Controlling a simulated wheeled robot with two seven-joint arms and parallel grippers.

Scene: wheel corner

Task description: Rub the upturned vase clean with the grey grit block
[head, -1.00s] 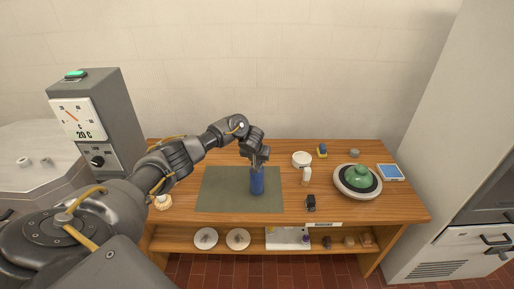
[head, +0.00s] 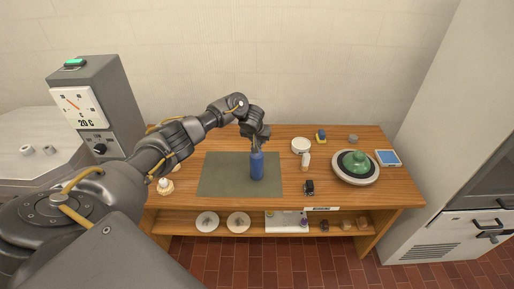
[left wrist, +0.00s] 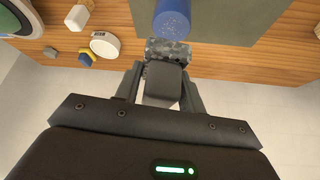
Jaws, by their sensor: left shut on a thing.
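The blue vase (head: 257,167) stands on the grey-green mat (head: 215,178), closed base up as far as I can tell. It also shows at the top of the left wrist view (left wrist: 172,17). My left gripper (head: 256,138) is just above the vase, its fingers (left wrist: 160,88) shut on the grit block. The speckled grey grit block (left wrist: 168,50) lies right by the vase's upper end in the left wrist view; I cannot tell whether they touch. In the head view the gripper mostly hides the block. My right gripper is in neither view.
The mat's left part is clear.

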